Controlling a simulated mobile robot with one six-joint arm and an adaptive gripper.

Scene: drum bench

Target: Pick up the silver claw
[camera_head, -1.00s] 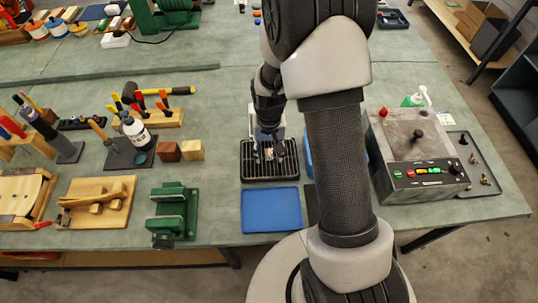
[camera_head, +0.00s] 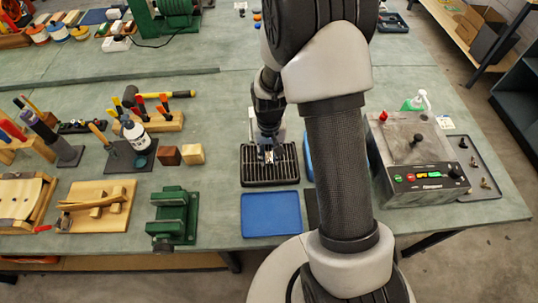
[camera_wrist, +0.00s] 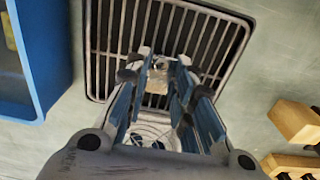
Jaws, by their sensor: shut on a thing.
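The silver claw (camera_wrist: 158,78) is a small shiny metal piece between my fingertips in the wrist view. It also shows as a bright bit in the head view (camera_head: 269,156). My gripper (camera_wrist: 157,85) points down over the black slatted rack (camera_head: 252,178) and is shut on the claw. The fingers cover the sides of the claw, so its full shape is hidden. I cannot tell whether it touches the slats.
A blue tray (camera_head: 271,213) lies in front of the rack. A green vise (camera_head: 174,217) and two small blocks (camera_head: 193,153) are to the left. A grey control box (camera_head: 415,150) stands to the right, beyond my arm. A blue bin (camera_wrist: 35,60) is close beside the rack.

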